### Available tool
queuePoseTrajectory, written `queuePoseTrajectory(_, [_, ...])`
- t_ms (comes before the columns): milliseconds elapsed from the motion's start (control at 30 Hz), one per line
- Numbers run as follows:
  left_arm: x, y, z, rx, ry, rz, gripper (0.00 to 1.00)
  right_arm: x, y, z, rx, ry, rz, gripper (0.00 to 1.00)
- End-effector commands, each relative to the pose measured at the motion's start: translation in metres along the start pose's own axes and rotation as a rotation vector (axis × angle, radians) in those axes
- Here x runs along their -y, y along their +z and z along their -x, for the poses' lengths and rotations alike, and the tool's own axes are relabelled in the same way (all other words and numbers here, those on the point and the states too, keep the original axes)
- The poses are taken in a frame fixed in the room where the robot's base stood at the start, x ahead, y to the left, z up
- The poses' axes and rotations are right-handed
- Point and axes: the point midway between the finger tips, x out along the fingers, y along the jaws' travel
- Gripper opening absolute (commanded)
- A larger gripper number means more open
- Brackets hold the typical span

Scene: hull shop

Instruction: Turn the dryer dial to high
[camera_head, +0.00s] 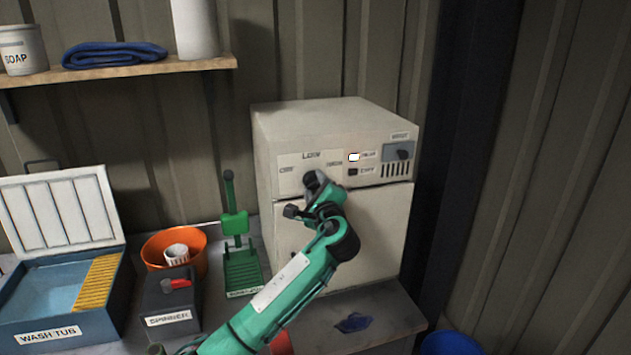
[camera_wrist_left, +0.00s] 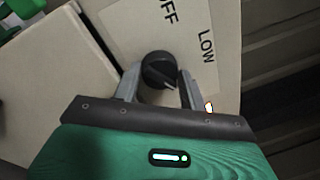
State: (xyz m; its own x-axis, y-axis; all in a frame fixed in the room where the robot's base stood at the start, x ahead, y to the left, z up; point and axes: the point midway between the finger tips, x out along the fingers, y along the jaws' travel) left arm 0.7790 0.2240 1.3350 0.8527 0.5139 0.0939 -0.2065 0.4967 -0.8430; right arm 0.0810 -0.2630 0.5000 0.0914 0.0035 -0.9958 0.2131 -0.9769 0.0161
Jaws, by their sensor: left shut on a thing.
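The dryer (camera_head: 330,125) is a cream box on the bench against the wall. Its dark round dial (camera_wrist_left: 158,68) sits on the front panel, with the words OFF and LOW beside it in the wrist view. A short pale mark on the dial points to the lower right there, away from both words. My left gripper (camera_wrist_left: 158,88) is shut on the dial, one finger on each side. In the head view the left gripper (camera_head: 312,188) covers most of the dial. My right gripper is in neither view.
A lit white lamp (camera_head: 354,157) and a grey switch block (camera_head: 399,152) are right of the dial. A green stand (camera_head: 236,224), a spinner box (camera_head: 170,297), an orange bowl (camera_head: 159,243) and an open wash tub (camera_head: 50,290) stand to the left. A blue cloth (camera_head: 352,322) lies in front.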

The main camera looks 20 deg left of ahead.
Motion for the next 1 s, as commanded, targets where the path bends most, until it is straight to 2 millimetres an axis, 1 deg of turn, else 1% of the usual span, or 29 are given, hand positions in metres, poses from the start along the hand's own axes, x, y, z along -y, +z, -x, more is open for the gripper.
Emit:
queuePoseTrajectory(133, [-0.0028, -0.0022, 0.0007, -0.006, 0.004, -0.028, 0.20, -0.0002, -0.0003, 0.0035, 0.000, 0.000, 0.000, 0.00])
queuePoseTrajectory(567, [-0.0039, -0.0028, 0.0008, -0.007, 0.005, -0.037, 0.20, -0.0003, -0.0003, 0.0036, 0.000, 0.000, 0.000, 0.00])
queuePoseTrajectory(600, [-0.0040, -0.0028, 0.0008, -0.007, 0.005, -0.037, 0.47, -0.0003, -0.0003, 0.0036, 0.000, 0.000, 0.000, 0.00])
queuePoseTrajectory(700, [-0.0034, -0.0023, 0.0007, -0.006, 0.004, -0.036, 0.63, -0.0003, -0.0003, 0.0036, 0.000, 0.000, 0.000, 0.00])
queuePoseTrajectory(1000, [-0.0018, -0.0015, 0.0019, -0.005, 0.001, -0.033, 0.63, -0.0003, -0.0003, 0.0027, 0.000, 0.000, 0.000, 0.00])
